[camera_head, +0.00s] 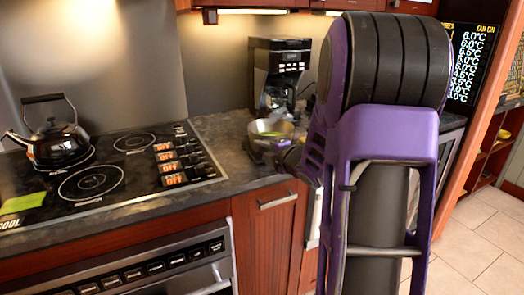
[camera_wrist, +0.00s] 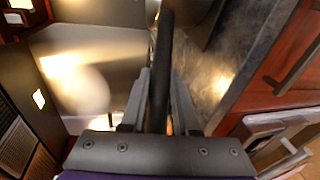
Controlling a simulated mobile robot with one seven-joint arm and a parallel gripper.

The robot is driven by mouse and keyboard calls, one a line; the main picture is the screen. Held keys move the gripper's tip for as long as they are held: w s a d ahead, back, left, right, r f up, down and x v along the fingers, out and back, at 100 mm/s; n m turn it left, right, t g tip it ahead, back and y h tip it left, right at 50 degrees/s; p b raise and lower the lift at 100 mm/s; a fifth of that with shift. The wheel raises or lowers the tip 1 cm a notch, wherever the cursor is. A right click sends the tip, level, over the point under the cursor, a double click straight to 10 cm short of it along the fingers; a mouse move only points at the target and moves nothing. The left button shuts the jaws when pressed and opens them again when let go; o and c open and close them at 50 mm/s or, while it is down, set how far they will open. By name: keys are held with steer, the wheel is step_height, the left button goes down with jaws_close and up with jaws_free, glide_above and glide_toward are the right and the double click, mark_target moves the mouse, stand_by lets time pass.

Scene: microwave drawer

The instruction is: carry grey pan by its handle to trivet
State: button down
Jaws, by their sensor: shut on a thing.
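The grey pan (camera_head: 268,128) is at the counter's back, in front of the coffee maker, with a yellowish inside. My arm hides part of it. In the wrist view a long dark handle (camera_wrist: 162,55) runs between the two fingers of my gripper (camera_wrist: 160,85), which is shut on it. In the head view my gripper is mostly hidden behind my purple arm. Whether the pan touches the counter is unclear. A flat green piece (camera_head: 22,202) lies at the cooktop's left edge; I cannot tell whether it is the trivet.
A black kettle (camera_head: 60,138) stands on the cooktop (camera_head: 125,190) at left. The black coffee maker (camera_head: 279,75) stands behind the pan. Dark counter (camera_head: 225,140) between the cooktop and pan is bare.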

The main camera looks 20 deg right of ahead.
steer(key=c, duration=0.7)
jaws_free()
steer(key=shift+o, duration=0.2)
steer(key=shift+s+r, duration=0.15)
steer(key=shift+s, duration=0.15)
steer(key=p+v, duration=0.1)
steer(key=v, duration=1)
steer(key=shift+s, duration=0.2)
